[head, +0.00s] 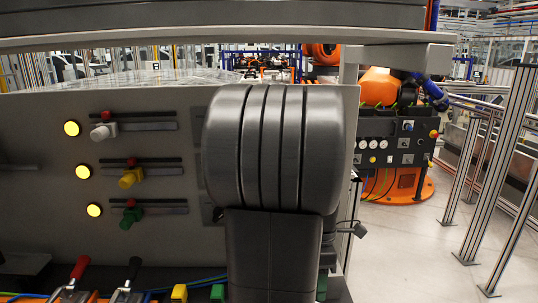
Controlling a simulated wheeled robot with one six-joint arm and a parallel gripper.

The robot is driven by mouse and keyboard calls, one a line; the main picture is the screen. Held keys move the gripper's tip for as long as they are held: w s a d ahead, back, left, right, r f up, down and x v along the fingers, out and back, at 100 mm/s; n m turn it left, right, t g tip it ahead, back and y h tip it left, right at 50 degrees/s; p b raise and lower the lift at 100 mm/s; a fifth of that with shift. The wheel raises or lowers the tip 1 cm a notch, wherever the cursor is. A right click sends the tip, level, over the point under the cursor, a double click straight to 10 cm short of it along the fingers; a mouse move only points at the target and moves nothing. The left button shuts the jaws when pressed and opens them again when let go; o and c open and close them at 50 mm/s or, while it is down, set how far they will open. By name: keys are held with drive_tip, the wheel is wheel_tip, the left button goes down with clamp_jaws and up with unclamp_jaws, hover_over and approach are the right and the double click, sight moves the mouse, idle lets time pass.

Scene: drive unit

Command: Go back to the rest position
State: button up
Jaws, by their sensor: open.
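My own dark grey arm links fill the middle of the head view, in front of the drive unit's grey panel (45,140). My gripper does not show. On the panel, left of the arm, are three round yellow lights in a slanting column: the top (71,128), the middle (82,171) and the bottom (93,210). Beside them sit a white plug (103,131), a yellow plug (131,177) and a green plug (131,217), each with a red knob above it at a dark horizontal slot. The arm hides the panel's right part.
Below are a red-handled lever (80,267), a black-handled lever (135,268), a yellow block (179,293), a green block (217,292) and cables. A grey beam (200,18) crosses above. A control box (400,140) stands right behind. Open floor (415,245) lies right, bounded by metal fencing (511,150).

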drive_tip(key=f, duration=0.2)
drive_tip(key=s+f, duration=0.1)
drive_tip(key=f, duration=0.4)
drive_tip(key=shift+s+f, duration=0.1)
drive_tip(key=shift+s, duration=0.15)
drive_tip(key=shift+f, duration=0.25)
drive_tip(key=shift+w, duration=0.4)
